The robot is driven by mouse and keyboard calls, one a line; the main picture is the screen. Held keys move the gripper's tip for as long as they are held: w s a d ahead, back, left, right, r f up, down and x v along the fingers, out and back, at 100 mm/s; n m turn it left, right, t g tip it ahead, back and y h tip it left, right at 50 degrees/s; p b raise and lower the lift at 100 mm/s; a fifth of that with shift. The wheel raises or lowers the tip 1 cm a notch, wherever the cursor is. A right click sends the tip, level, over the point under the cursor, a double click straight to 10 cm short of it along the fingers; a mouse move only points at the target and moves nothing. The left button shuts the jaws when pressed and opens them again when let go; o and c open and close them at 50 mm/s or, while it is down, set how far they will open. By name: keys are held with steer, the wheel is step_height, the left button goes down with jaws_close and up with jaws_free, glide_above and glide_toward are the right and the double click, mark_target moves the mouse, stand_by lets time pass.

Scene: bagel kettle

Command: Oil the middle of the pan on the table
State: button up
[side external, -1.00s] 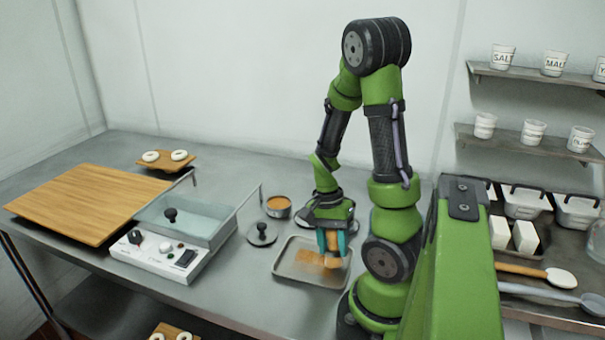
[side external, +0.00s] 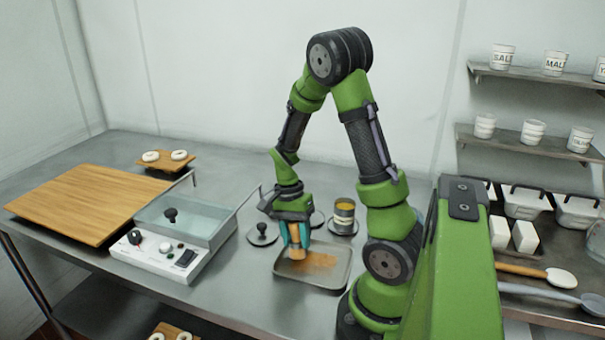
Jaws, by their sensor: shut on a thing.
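The pan (side external: 340,277) is a shallow grey metal tray on the table, right of the kettle unit. An orange-brown oily patch (side external: 318,259) shows on the middle of its floor and runs toward the right. My gripper (side external: 294,236) points down over the left part of the pan. Its teal fingers are shut on a brush (side external: 297,254) with a tan, wood-coloured body. The brush's lower end is at the pan floor or just above it; I cannot tell if it touches. The patch's left end is partly hidden by the brush.
A can with yellow contents (side external: 344,212) stands on a round base behind the pan. A black-knobbed lid (side external: 262,233) lies to the left. The kettle unit (side external: 190,222) and a wooden board (side external: 85,200) are further left. The table front is clear.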

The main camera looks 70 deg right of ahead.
steer(key=shift+w, duration=0.5)
steer(key=shift+r, duration=4.1)
steer(key=shift+a, duration=0.15)
